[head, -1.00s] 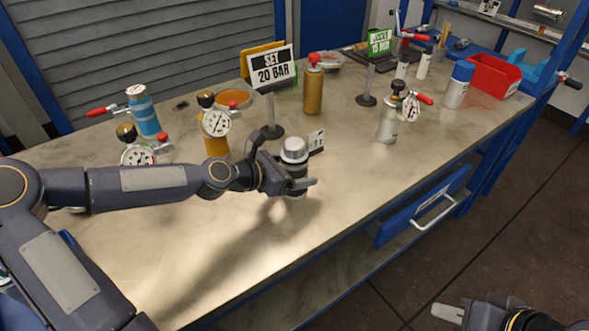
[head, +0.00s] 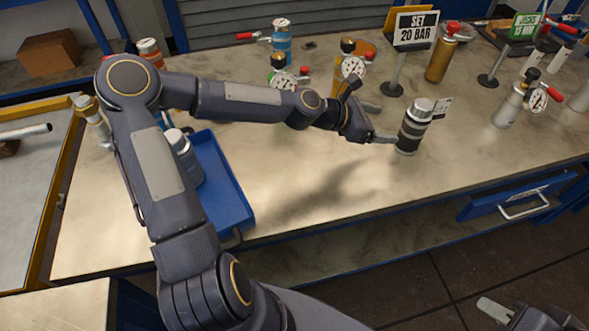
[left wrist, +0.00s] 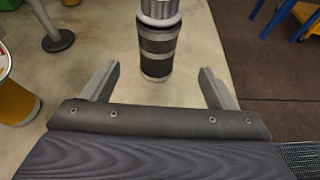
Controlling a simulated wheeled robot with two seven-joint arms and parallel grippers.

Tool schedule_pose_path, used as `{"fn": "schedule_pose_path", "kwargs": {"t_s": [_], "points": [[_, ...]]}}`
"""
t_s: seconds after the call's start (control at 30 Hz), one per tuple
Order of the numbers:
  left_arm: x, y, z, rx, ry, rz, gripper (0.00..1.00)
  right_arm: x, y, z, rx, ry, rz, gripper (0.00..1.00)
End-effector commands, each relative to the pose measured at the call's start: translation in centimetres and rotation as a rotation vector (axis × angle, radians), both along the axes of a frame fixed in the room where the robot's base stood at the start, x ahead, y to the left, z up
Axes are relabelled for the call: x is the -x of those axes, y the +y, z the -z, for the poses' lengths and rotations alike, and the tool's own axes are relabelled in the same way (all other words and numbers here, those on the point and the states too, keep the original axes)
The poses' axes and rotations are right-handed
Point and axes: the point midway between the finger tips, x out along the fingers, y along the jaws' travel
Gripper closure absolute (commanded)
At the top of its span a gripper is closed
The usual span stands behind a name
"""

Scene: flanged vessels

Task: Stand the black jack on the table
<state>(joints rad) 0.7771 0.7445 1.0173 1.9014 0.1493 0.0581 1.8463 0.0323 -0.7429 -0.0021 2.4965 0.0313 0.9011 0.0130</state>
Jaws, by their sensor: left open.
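The black jack (head: 412,131) is a dark cylinder with grey bands and a silver top. It stands upright on the table (head: 330,195), near its front edge. My left gripper (head: 381,122) is open, just left of the jack in the head view and apart from it. In the left wrist view the jack (left wrist: 158,45) stands beyond the open fingertips (left wrist: 160,72), with nothing held between them. My right gripper (head: 497,310) shows only partly at the bottom right, away from the table; its jaw opening is unclear.
Gauge-topped vessels, a gold bottle (head: 441,60) and the "SET 20 BAR" sign (head: 416,28) stand farther back. A blue tray (head: 228,198) holds cylinders at left. The table front is clear.

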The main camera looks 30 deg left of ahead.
Motion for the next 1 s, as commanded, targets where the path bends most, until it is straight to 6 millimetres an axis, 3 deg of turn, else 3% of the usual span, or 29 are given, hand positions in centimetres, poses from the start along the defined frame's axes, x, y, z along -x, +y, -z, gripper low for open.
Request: {"fn": "schedule_pose_path", "kwargs": {"t_s": [0.13, 0.23, 0.5, 0.7, 0.8, 1.0], "points": [[3.4, -0.6, 0.2, -0.267, -0.109, 0.172, 0.2, 0.0, 0.0, 0.0, 0.0, 0.0, 0.0, 0.69], [7.3, 0.2, 0.3, -0.57, -0.232, 0.375, 0.2, 0.0, 0.0, 0.0, 0.0, 0.0, 0.0, 0.69], [19.3, 6.9, -2.3, -1.24, -0.529, 0.917, 0.2, 0.0, 0.0, 0.0, 0.0, 0.0, 0.0, 0.69], [27.7, 10.1, -3.6, -1.463, -0.754, 1.2, 0.2, 0.0, 0.0, 0.0, 0.0, 0.0, 0.0, 0.69], [30.4, 10.5, -3.5, -1.503, -0.857, 1.287, 0.2, 0.0, 0.0, 0.0, 0.0, 0.0, 0.0, 0.69], [32.6, 10.6, -3.1, -1.527, -0.959, 1.357, 0.2, 0.0, 0.0, 0.0, 0.0, 0.0, 0.0, 0.69]]}}
